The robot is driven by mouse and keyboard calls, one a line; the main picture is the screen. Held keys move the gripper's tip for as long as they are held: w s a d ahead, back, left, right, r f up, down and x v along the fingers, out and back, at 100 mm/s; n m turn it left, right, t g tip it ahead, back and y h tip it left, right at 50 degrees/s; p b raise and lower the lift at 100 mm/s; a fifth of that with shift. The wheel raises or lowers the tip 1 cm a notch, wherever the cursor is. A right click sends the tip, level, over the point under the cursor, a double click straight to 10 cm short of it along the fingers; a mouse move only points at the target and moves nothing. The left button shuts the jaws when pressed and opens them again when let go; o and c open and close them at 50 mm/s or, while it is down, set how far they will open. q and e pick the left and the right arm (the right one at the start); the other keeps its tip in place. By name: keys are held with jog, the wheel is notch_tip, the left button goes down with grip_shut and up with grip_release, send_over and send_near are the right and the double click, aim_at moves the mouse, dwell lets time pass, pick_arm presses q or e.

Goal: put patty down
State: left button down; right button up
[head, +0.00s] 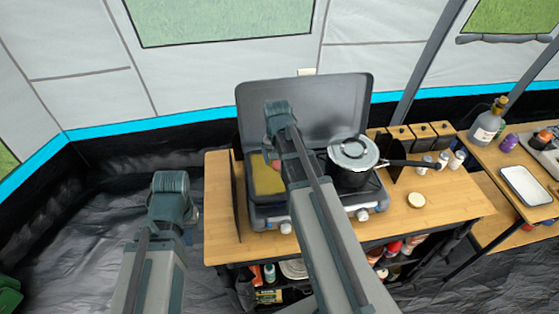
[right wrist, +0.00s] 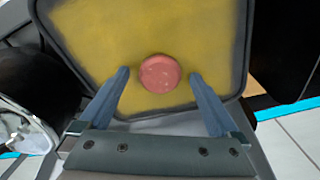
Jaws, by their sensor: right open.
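The patty (right wrist: 161,73) is a round pink-red disc, seen in the right wrist view against the yellow surface of the dark-rimmed griddle pan (right wrist: 95,30). My right gripper (right wrist: 159,76) is open, with one finger on each side of the patty and a gap at both sides. In the head view the griddle pan (head: 267,182) sits on the left of the camping stove. My right gripper (head: 277,150) is above it, and my arm hides most of the patty area. My left gripper (head: 172,190) is left of the table, over the floor; its fingers are hidden.
A lidded pot (head: 352,160) stands on the stove's right side, its handle pointing right. The raised stove lid (head: 335,95) is behind. The wooden table (head: 450,205) holds small jars and a round pale item (head: 416,200). A side table carries a bottle (head: 487,125) and white tray (head: 525,187).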

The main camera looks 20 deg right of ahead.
aim_at(278, 167)
jog(key=shift+r, duration=0.15)
notch_tip(278, 167, up, 12)
jog(key=s+p, duration=0.1)
jog(key=p, duration=1.1)
jog(key=s+a+n, duration=0.5)
jog(key=s+a, duration=0.2)
jog(key=a, duration=0.4)
jog(key=s+a+n+g, duration=0.1)
jog(key=s+a+n, duration=0.5)
jog(key=a, duration=0.5)
jog(key=shift+s+g, duration=0.3)
jog(key=shift+s, duration=0.6)
